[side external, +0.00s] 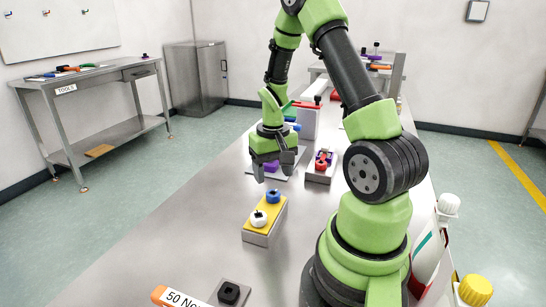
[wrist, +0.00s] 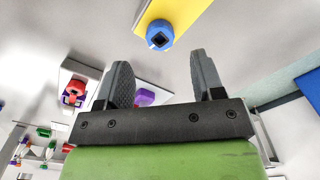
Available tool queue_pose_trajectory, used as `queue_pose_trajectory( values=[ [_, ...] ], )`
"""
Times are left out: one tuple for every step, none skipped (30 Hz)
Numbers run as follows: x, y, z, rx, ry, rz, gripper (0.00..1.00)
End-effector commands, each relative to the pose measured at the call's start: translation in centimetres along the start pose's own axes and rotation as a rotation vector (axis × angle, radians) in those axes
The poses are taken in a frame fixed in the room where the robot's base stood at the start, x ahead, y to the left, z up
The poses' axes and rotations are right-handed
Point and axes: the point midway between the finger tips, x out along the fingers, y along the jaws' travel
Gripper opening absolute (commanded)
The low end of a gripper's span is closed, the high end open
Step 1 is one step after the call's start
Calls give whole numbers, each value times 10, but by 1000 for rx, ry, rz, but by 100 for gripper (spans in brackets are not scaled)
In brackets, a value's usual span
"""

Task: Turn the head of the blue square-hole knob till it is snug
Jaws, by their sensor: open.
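The blue square-hole knob (side external: 273,196) stands on the yellow-topped block (side external: 251,229) on the metal table. It also shows in the wrist view (wrist: 160,35), with a dark square hole in its top, at the edge of the yellow top (wrist: 190,12). A white knob (side external: 258,218) with a dark hole stands on the same block in the side view. My gripper (side external: 272,175) is open and empty, above the table and beyond the block. In the wrist view my gripper's two fingers (wrist: 160,80) are apart, and the blue knob lies beyond their tips.
A purple piece (side external: 271,165) sits on a grey plate behind my gripper. A block with red and purple parts (side external: 321,162) stands to its right. A black square piece (side external: 229,292) and a torque wrench-like tool (side external: 175,298) lie at the front. The table's left side is clear.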

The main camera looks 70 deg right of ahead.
Motion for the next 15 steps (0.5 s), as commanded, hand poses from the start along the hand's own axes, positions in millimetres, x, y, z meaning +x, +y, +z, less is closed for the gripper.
queue_pose_trajectory(
  values=[
    [-11, 0, -2, -1, 8, 0, 62],
    [-16, 0, -1, -2, 8, 0, 62],
    [-21, 0, -1, -1, 7, 0, 62],
    [-26, 0, -1, 0, 7, -1, 62],
    [-30, 0, -1, -1, 6, 0, 62],
    [-34, 0, -1, -2, 6, 0, 62],
    [-36, 0, -1, -2, 5, 0, 62],
    [-38, 0, -1, -2, 4, 0, 62],
    [-41, 0, -1, -1, 3, 0, 62],
    [-42, 0, -1, -1, 3, 0, 62],
    [-43, 0, 0, -1, 3, 0, 62],
    [-43, 0, 0, -1, 2, 0, 62],
    [-43, 0, 0, -1, 2, 0, 62],
    [-43, 0, 0, -1, 1, 0, 62],
    [-43, 0, 0, -1, 1, 0, 62]
  ],
)
